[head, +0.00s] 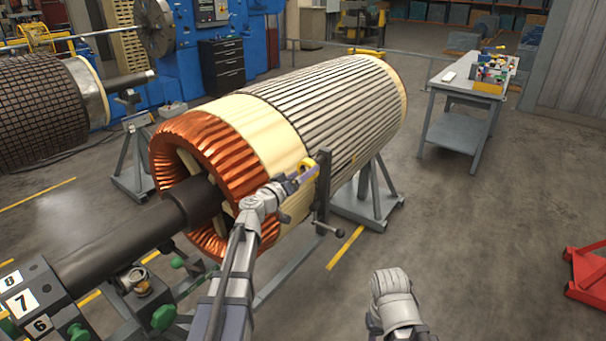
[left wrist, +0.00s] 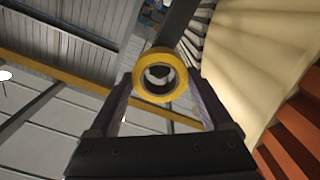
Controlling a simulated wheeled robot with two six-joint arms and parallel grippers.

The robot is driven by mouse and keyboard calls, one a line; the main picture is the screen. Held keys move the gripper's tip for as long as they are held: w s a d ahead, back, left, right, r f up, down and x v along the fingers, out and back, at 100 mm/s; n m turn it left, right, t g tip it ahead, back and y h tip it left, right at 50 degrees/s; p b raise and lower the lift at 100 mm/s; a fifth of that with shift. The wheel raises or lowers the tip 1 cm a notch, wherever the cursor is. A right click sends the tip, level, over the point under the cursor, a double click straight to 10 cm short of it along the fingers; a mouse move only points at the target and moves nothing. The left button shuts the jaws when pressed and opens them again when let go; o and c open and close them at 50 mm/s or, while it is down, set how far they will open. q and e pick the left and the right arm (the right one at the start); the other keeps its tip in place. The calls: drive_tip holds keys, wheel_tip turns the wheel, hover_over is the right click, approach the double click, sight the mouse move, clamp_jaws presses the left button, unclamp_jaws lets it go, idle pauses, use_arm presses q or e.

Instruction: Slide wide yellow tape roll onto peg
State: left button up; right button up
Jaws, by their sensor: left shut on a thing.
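The wide yellow tape roll (head: 308,170) is held at the end of my left arm, beside the large copper-ended rotor (head: 330,105). My left gripper (head: 299,178) is shut on it. In the left wrist view the yellow roll (left wrist: 160,98) sits between the two fingers, with its hole facing the camera. A dark upright post (head: 323,190) with a clamp handle stands right by the roll in the head view. A dark bar (left wrist: 182,22) shows beyond the roll in the left wrist view. I cannot make out the peg clearly, nor whether the roll touches it.
The rotor rests on grey stands (head: 368,205) and fills the space beside my left gripper. A grey workbench (head: 468,98) with several items stands at the back right. A red stand (head: 588,275) is at the right edge. The floor between is clear.

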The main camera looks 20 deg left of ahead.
use_arm(q)
drive_tip(key=shift+w+d, duration=0.1)
drive_tip(key=shift+w, duration=0.2)
drive_tip(key=shift+w+d, duration=0.1)
drive_tip(key=shift+w, duration=0.1)
drive_tip(key=shift+w+d, duration=0.1)
drive_tip(key=shift+w, duration=0.25)
idle(0.3)
drive_tip(key=shift+x, duration=1.05)
drive_tip(key=shift+w+d, duration=0.1)
drive_tip(key=shift+w, duration=0.1)
drive_tip(key=shift+x, duration=0.75)
drive_tip(key=shift+w, duration=0.15)
idle(0.4)
